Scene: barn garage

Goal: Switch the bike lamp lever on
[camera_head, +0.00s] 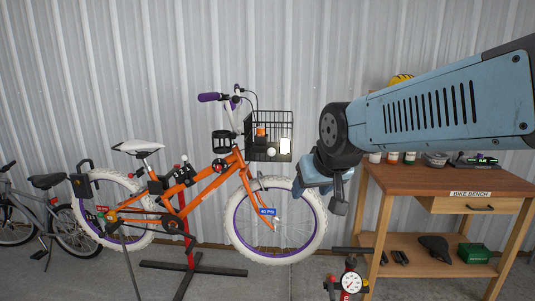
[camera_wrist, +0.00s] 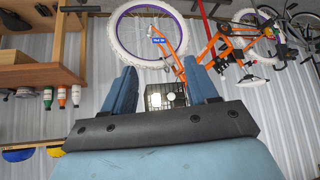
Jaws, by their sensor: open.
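The orange bike (camera_head: 205,180) has white tires and purple grips and stands in a stand. A black wire basket (camera_head: 268,125) hangs at its handlebar. A bright white lamp-like piece (camera_head: 285,145) shows at the basket, with a round pale piece (camera_head: 271,152) beside it. I cannot make out a lever on either. My gripper (camera_head: 325,192) is open and empty, right of the basket and apart from it in the picture. In the upside-down wrist view, the basket (camera_wrist: 165,88) shows between the fingers of my gripper (camera_wrist: 163,80).
A wooden bench (camera_head: 445,182) with bottles and a drawer stands at the right. A black seat (camera_head: 436,247) and a green box (camera_head: 474,253) lie on its lower shelf. A pump with a gauge (camera_head: 351,282) stands in front. A grey bike (camera_head: 45,215) stands at the left.

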